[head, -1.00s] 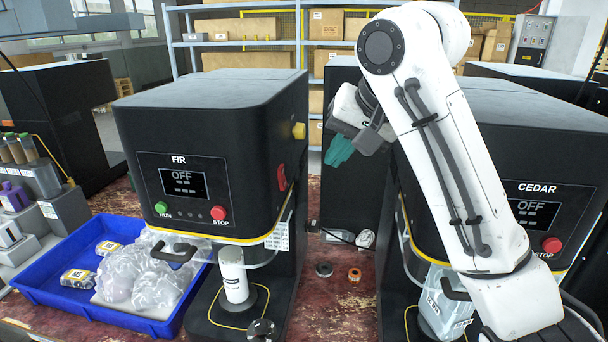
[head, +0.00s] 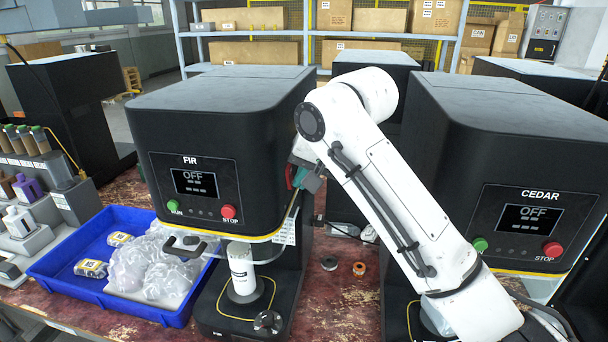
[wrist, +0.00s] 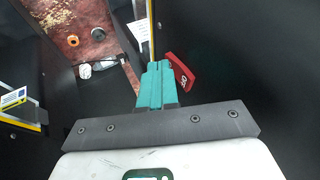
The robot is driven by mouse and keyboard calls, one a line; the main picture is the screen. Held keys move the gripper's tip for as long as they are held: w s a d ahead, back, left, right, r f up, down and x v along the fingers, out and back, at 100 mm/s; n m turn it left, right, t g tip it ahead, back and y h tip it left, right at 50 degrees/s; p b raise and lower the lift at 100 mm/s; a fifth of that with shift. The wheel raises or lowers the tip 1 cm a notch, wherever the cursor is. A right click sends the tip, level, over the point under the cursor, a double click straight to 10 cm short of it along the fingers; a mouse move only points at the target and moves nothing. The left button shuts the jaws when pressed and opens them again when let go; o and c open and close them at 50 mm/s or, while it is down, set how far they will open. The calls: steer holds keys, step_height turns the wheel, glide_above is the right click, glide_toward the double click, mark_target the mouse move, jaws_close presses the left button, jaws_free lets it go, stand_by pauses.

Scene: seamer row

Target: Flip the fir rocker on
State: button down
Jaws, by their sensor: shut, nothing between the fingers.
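The FIR machine (head: 215,110) is a black seamer on the left, and its display (head: 195,183) reads OFF. Its red rocker (head: 290,175) is on the right side face, largely hidden by my gripper in the head view. The rocker shows better in the wrist view (wrist: 181,72) as a tilted red paddle with white marking. My gripper (head: 299,178) has teal fingers, shut and empty. In the wrist view the fingertips (wrist: 157,68) are just left of the rocker; I cannot tell whether they touch it.
The CEDAR machine (head: 520,170), also showing OFF, stands close on the right. A blue tray (head: 75,290) with bagged items is at the left. Two small rings (head: 359,268) lie on the worn red bench between the machines. The gap there is narrow.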

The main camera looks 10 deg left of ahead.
steer(key=shift+a+f+m+y, duration=0.15)
steer(key=shift+f+y, duration=0.05)
steer(key=shift+y, duration=0.55)
steer(key=shift+a+f+m+y, duration=0.1)
steer(key=shift+f+m+y, duration=0.05)
steer(key=shift+y, duration=0.6)
steer(key=shift+s+a, duration=0.1)
